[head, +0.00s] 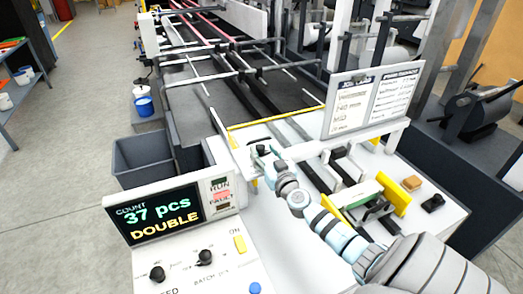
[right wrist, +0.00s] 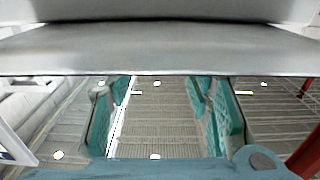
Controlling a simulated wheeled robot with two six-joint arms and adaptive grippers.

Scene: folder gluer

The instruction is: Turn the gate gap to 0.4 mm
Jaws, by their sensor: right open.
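My right arm reaches in from the lower right in the head view. The display (head: 160,215) reads "COUNT 37 pcs" and "DOUBLE". The job card (head: 350,105) stands on a white board, its small print unreadable. My left gripper is not in view.
Beside the display, the lamp panel (head: 221,194) shows RUN and a reddish FAULT field. Black knobs (head: 205,256) and a yellow button (head: 240,243) sit on the front panel. A grey bin (head: 143,158) stands left of the machine.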

